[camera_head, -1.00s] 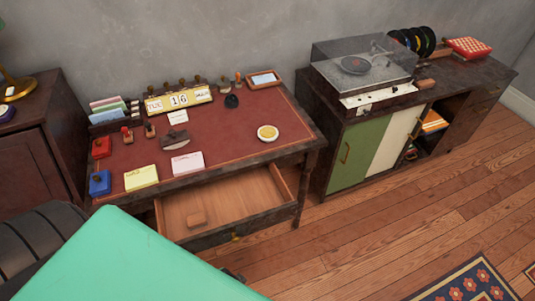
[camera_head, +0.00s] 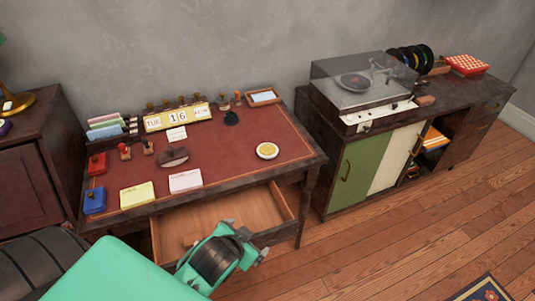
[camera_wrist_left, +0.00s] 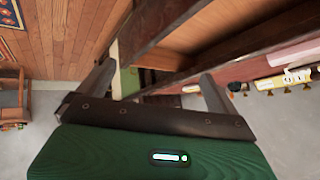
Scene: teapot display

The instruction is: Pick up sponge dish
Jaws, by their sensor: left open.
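The sponge dish (camera_head: 267,150), a small round white dish with a yellow sponge in it, sits on the red top of the desk (camera_head: 225,165) near its front right part. My left gripper (camera_head: 250,242) is open and empty, in front of the desk by the open drawer, lower than and nearer than the dish. The left wrist view shows its two fingers (camera_wrist_left: 157,78) spread apart, with dark wood between and beyond them. My right gripper is not in view.
The desk drawer (camera_head: 280,203) is pulled open below the dish. Note pads (camera_head: 186,181), stamps (camera_head: 173,157) and a calendar (camera_head: 178,117) stand left of and behind the dish. A cabinet with a record player (camera_head: 360,85) stands right. The desktop around the dish is clear.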

